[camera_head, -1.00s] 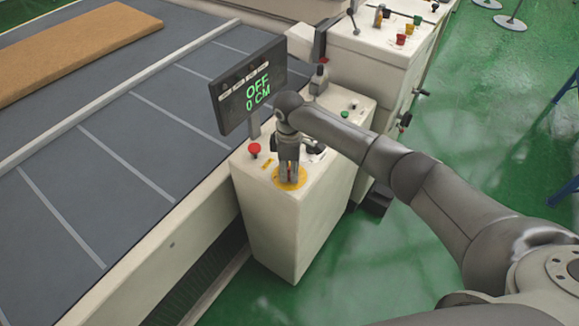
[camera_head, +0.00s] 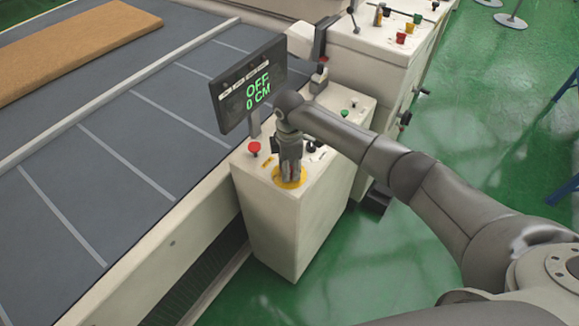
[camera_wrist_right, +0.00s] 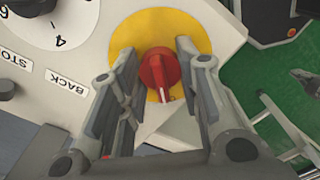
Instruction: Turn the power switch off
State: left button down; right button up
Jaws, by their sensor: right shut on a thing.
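The power switch is a red rotary knob (camera_wrist_right: 158,74) on a round yellow plate (camera_wrist_right: 190,22) in the right wrist view. In the head view the yellow plate (camera_head: 279,183) is on top of the white control box (camera_head: 265,225), and the knob is mostly hidden by my gripper. My right gripper (camera_head: 290,177) points down at the plate, its two fingers on either side of the knob, shut on it. The knob's white mark points toward the lower edge of the wrist view. The display (camera_head: 250,85) reads OFF and 0 CM. My left gripper is out of view.
A red button (camera_head: 254,148) and a green button (camera_head: 344,113) are on the same box. The wrist view shows a white dial (camera_wrist_right: 50,25) beside the plate. A conveyor bed (camera_head: 120,130) with a brown mattress (camera_head: 80,45) lies to the left.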

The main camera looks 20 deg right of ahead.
jog(key=o, duration=1.1)
jog(key=shift+c, duration=0.2)
notch_tip(320, 180, up, 12)
